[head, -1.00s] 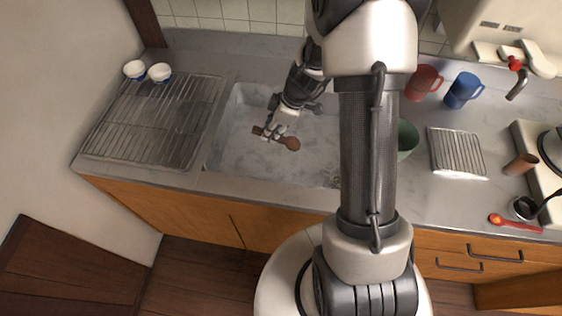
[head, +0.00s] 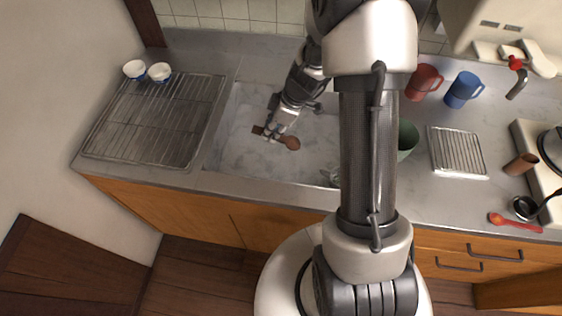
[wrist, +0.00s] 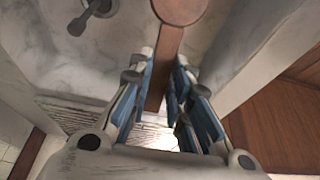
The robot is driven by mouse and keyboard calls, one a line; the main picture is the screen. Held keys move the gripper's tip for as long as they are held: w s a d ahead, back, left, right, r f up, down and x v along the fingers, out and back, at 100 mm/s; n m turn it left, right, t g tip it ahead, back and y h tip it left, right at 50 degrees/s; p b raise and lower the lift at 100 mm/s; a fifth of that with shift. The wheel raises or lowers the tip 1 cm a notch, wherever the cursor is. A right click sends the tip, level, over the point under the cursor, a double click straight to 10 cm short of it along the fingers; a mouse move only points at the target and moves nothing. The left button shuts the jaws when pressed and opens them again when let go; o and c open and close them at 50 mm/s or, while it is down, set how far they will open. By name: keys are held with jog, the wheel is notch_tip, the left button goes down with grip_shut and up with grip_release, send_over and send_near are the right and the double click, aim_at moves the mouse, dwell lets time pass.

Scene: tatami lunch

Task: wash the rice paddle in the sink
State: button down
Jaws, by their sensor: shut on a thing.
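The brown rice paddle (head: 291,143) is over the pale marbled sink (head: 240,140), its round head pointing right in the head view. My gripper (head: 275,132) is shut on its handle. In the wrist view the paddle (wrist: 180,10) runs up between the blue finger pads of my gripper (wrist: 162,88), its head cut off by the top edge. A grey tap-like fitting (wrist: 95,15) shows at the upper left there. I cannot tell whether the paddle touches the sink floor.
A wire rack (head: 150,130) lies left of the sink, with two small bowls (head: 159,72) behind it. A green container (head: 407,138), a red mug (head: 424,82), a blue mug (head: 462,90) and a small rack (head: 456,150) stand on the right. A red spoon (head: 515,224) lies near the front edge.

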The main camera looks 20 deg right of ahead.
jog(key=shift+r, duration=0.15)
jog(key=shift+r+p, duration=1.1)
jog(key=shift+r, duration=1.3)
